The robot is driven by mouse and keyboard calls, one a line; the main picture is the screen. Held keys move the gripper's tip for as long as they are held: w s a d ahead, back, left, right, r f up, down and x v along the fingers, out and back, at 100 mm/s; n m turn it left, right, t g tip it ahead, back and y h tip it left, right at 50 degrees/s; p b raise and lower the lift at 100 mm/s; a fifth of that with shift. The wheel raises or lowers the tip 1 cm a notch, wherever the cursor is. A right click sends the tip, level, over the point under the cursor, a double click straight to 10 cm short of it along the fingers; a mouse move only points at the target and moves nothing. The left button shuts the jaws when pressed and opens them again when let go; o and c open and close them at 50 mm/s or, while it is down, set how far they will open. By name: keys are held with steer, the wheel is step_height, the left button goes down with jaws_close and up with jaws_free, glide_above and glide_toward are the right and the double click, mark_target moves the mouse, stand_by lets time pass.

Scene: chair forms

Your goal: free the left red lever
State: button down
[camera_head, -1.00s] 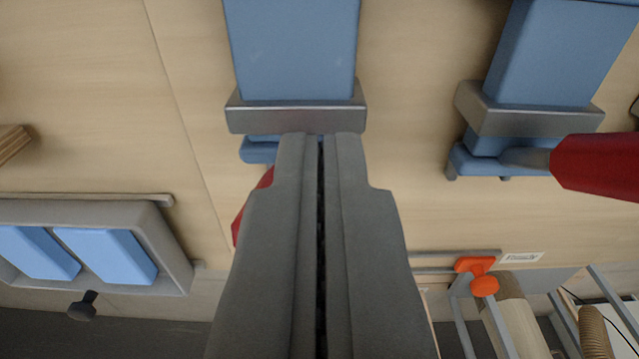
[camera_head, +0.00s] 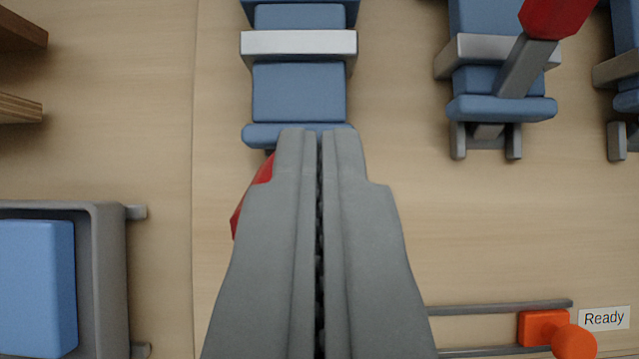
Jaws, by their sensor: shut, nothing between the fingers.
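The left red lever (camera_head: 254,194) is mostly hidden behind my gripper; only a red edge of it shows left of the fingers. Above it is a blue chair form (camera_head: 298,92) with a silver clamp bar (camera_head: 298,43) across it. My gripper (camera_head: 319,131) is shut and empty, its tips over the form's lower blue edge. I cannot tell whether it touches the form or the lever. Another red lever (camera_head: 556,17) with a grey shaft stands at the upper right, over a second blue form (camera_head: 502,108).
A grey tray (camera_head: 112,280) with a blue block (camera_head: 38,285) is at the lower left. An orange knob (camera_head: 565,335) on grey rails sits at the lower right beside a "Ready" label (camera_head: 604,319). Wooden pieces (camera_head: 20,108) are at the left edge. Bare board lies between the forms.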

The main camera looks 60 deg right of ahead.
steer(key=shift+s+a+f, duration=0.35)
steer(key=shift+s+a, duration=0.05)
steer(key=shift+a, duration=0.2)
steer(key=shift+s+a+f, duration=0.35)
steer(key=shift+s+a, duration=0.05)
steer(key=shift+a, duration=0.2)
steer(key=shift+f, duration=0.15)
